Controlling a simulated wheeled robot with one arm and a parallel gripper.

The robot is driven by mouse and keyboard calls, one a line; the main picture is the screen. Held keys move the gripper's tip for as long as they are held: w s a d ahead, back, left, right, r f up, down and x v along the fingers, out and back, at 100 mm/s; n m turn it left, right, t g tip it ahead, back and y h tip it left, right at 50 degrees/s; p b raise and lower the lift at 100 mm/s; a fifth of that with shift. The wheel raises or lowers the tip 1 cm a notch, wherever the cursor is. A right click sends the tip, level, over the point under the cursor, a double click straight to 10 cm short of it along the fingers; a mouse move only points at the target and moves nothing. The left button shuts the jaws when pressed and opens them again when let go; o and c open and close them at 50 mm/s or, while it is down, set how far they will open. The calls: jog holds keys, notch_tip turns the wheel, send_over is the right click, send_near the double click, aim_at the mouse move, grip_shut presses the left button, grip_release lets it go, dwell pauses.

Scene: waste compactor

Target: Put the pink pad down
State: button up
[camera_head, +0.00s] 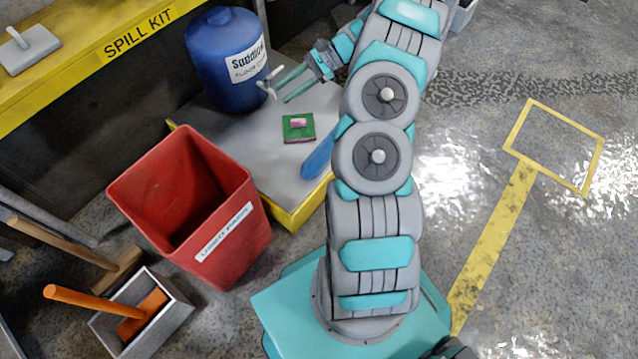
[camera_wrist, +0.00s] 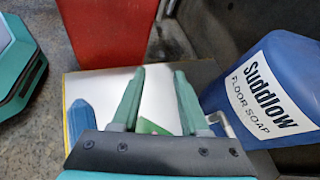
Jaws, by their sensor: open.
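The pink pad (camera_head: 298,122) is a small block lying on a green square (camera_head: 291,134) on the grey top of a low yellow-edged platform (camera_head: 270,165). My gripper (camera_head: 281,91) is open and empty, above the platform and behind the pad in the head view, apart from it. In the wrist view, the gripper's two green fingers (camera_wrist: 160,78) are spread apart with nothing between their tips. A corner of the green square (camera_wrist: 150,127) shows low between the fingers there. The pink pad is hidden in the wrist view.
A blue floor soap jug (camera_head: 225,60) with a grey tap stands close beside my gripper. A blue object (camera_head: 319,158) lies right of the green square. A red bin (camera_head: 190,205) stands at the platform's front left. A yellow spill kit shelf (camera_head: 90,50) is upper left.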

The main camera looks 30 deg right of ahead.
jog(key=s+a+r+n+g+h, duration=0.5)
jog(key=s+a+r+n, duration=0.4)
jog(key=s+a+r, duration=0.6)
jog(key=s+d+r+n+t+h, duration=0.1)
jog(key=s+n+h, duration=0.6)
jog(key=s, duration=1.5)
jog(key=shift+s+d+r+n, duration=0.15)
jog(key=shift+s+r+n, duration=0.1)
jog(key=shift+s+n, duration=0.2)
